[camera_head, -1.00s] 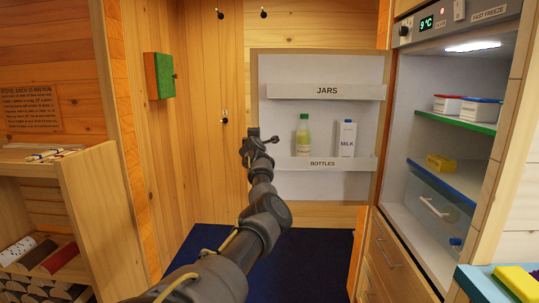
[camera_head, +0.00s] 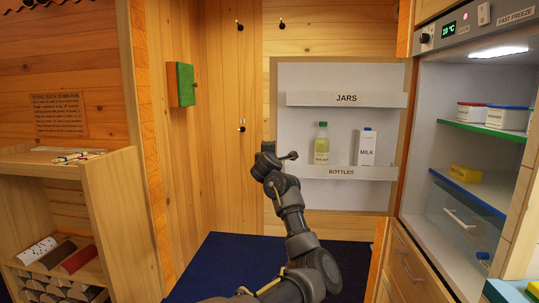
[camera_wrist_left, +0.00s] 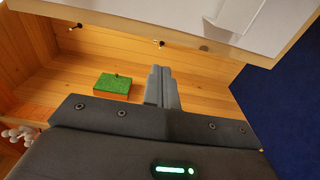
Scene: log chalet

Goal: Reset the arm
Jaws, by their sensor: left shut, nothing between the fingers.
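My left arm comes up from the bottom of the head view, and my left gripper (camera_head: 281,156) is at its far end. There the gripper appears small and dark, in front of the left edge of the open fridge door (camera_head: 295,205). In the left wrist view the two grey fingers (camera_wrist_left: 162,88) are together, with nothing between them. Beyond them are the wood wall and the green-faced box (camera_wrist_left: 112,84). My right gripper is in neither view.
The door holds a green-capped bottle (camera_head: 321,145) and a milk carton (camera_head: 366,148). The open fridge (camera_head: 460,210) stands right, with tubs and a yellow block inside. A wooden shelf unit (camera_head: 105,205) stands left. Blue floor (camera_head: 225,262) lies clear between them.

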